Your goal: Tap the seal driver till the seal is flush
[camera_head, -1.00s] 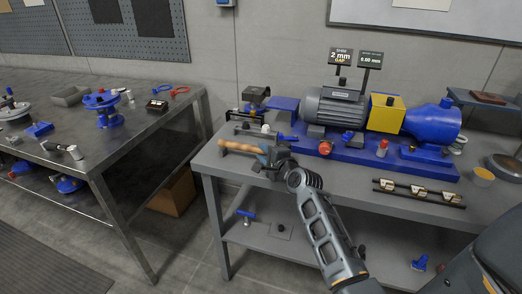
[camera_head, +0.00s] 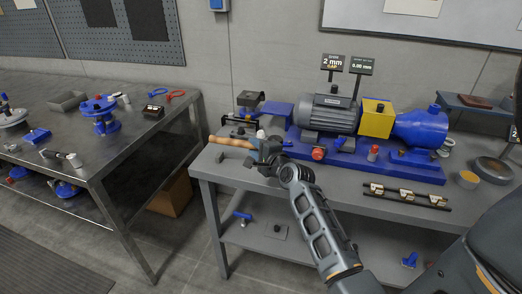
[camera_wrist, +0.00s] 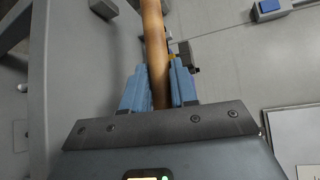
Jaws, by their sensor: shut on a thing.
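My gripper (camera_head: 267,150) is shut on the wooden handle of a hammer-like tool (camera_head: 234,142). In the head view the handle sticks out to the left of the jaws, near the bench's left end. In the wrist view the brown handle (camera_wrist: 154,50) runs up between my blue finger pads (camera_wrist: 158,92). The tool's far end is out of the wrist view. I cannot clearly pick out the seal driver or the seal; small parts near my gripper are partly hidden by it.
The grey bench (camera_head: 350,183) carries a motor (camera_head: 327,113), a yellow guard (camera_head: 376,119) and a blue pump (camera_head: 420,131). A sign (camera_head: 333,62) reads 2 mm gap. A black rack (camera_head: 408,195) lies near the front. A metal table (camera_head: 130,150) stands left across a gap.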

